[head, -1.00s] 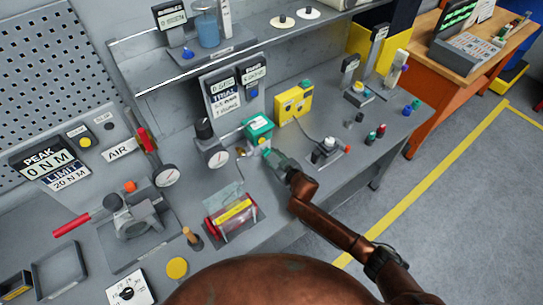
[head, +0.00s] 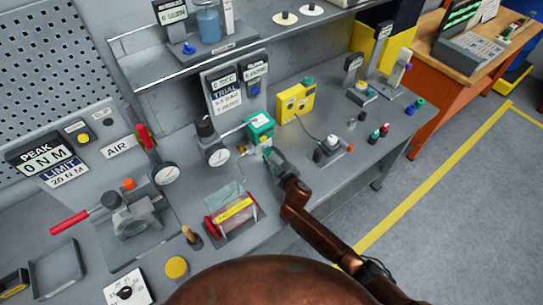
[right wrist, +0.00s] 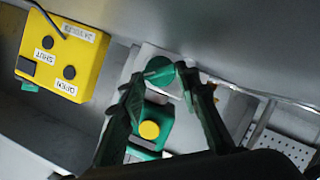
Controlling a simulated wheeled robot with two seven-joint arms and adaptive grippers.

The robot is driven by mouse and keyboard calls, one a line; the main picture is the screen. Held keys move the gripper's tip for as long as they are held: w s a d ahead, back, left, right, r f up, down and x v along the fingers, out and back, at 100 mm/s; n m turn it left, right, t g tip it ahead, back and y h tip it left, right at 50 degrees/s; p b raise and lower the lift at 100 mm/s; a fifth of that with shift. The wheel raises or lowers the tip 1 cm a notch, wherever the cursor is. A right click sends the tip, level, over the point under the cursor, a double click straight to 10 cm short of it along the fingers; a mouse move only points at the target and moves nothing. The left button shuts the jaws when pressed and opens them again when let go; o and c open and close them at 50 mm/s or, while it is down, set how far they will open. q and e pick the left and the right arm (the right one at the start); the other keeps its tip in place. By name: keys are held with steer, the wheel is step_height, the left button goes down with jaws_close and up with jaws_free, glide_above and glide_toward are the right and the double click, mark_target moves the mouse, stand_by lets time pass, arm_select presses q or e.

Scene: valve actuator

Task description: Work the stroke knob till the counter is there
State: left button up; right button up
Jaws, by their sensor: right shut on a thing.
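The green actuator box (head: 259,125) stands on the bench in front of the display panels. In the right wrist view its green body (right wrist: 152,112) shows a round yellow button (right wrist: 149,130). My right gripper (head: 269,153) is just in front of the box. In the right wrist view the gripper (right wrist: 163,72) has its fingertips on either side of a green round knob (right wrist: 158,70) and is shut on it. The small dark display (head: 255,70) behind the box has writing too small to read. My left gripper is not in view.
A yellow control box (head: 296,103) stands right of the green box, with a cable running from it. A red-ended clear case (head: 231,213) lies on the bench in front. Small colored caps stand at the right.

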steer(key=o, duration=1.2)
steer(key=shift+c, duration=0.2)
steer(key=v, duration=1.2)
